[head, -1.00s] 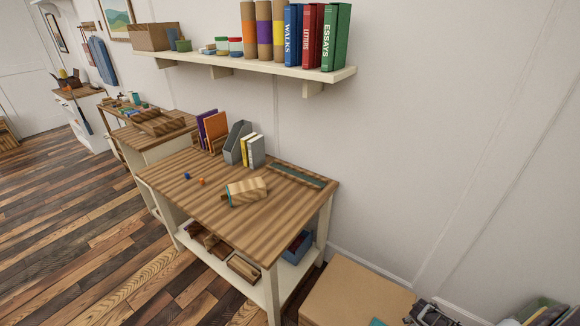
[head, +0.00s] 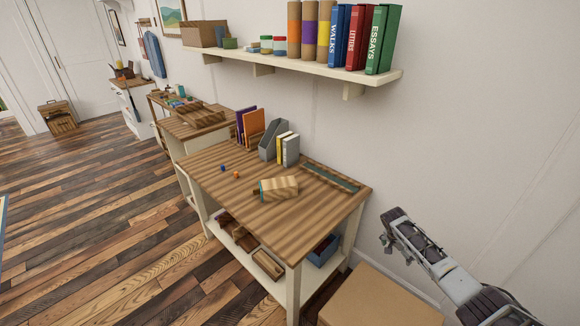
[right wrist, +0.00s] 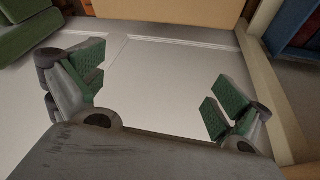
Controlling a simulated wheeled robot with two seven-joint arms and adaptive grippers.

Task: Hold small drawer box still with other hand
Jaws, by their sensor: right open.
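The small drawer box (head: 279,187) is a striped wooden block lying on the wooden table (head: 215,172), with a teal edge at its left end. My right gripper (head: 392,226) is at the right of the head view, beyond the table's right end and apart from the box. The right wrist view shows its green-padded fingers (right wrist: 155,95) spread wide with nothing between them. The drawer box is not recognisable in that view. My left gripper is not in view.
A blue and an orange bead (head: 236,174) lie left of the box. A grey file holder (head: 272,141) and books stand at the table's back. A long strip (head: 331,178) lies at the back right. A cardboard box (head: 385,300) stands below my right arm. A shelf (head: 290,63) hangs above.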

